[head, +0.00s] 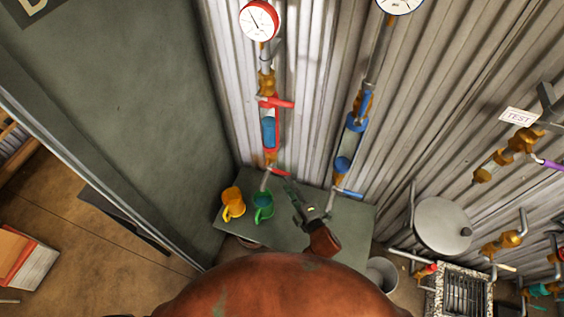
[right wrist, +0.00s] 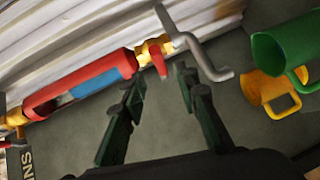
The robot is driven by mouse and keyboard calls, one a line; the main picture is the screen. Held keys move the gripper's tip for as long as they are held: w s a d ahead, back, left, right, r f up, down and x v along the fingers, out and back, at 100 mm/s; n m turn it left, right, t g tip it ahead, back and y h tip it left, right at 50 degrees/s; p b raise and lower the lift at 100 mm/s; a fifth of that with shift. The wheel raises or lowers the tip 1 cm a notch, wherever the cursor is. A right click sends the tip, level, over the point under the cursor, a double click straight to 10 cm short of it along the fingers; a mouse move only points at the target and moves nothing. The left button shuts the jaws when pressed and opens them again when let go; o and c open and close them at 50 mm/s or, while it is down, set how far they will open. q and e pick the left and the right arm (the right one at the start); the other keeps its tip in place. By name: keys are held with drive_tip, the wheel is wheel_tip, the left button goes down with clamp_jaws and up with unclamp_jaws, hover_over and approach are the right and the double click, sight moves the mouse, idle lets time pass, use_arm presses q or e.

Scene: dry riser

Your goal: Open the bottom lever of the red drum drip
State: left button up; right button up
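The red drum drip (head: 269,131) hangs on the corrugated wall, with a red-framed sight glass and blue inside. Its bottom lever (head: 280,171) is red and sticks out to the right below the glass. In the right wrist view the drum drip (right wrist: 85,85) lies across the upper left, and the short red bottom lever (right wrist: 158,61) shows beside the bent grey outlet pipe (right wrist: 200,48). My right gripper (head: 290,187) is just below the lever. In the wrist view its fingers (right wrist: 160,85) are apart and empty, with the lever just beyond the tips. My left gripper is not in view.
A yellow mug (head: 232,204) and a green mug (head: 263,205) stand on the grey table (head: 345,220) left of my right gripper. A blue drum drip (head: 350,140) is to the right, with a blue lever (head: 348,193) low down. A red top lever (head: 279,103) is above.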

sight(282, 172)
drive_tip(key=b+x, duration=0.1)
drive_tip(key=x, duration=0.6)
drive_tip(key=shift+w, duration=0.2)
drive_tip(key=shift+c, duration=0.4)
clamp_jaws()
drive_tip(key=shift+d, duration=0.1)
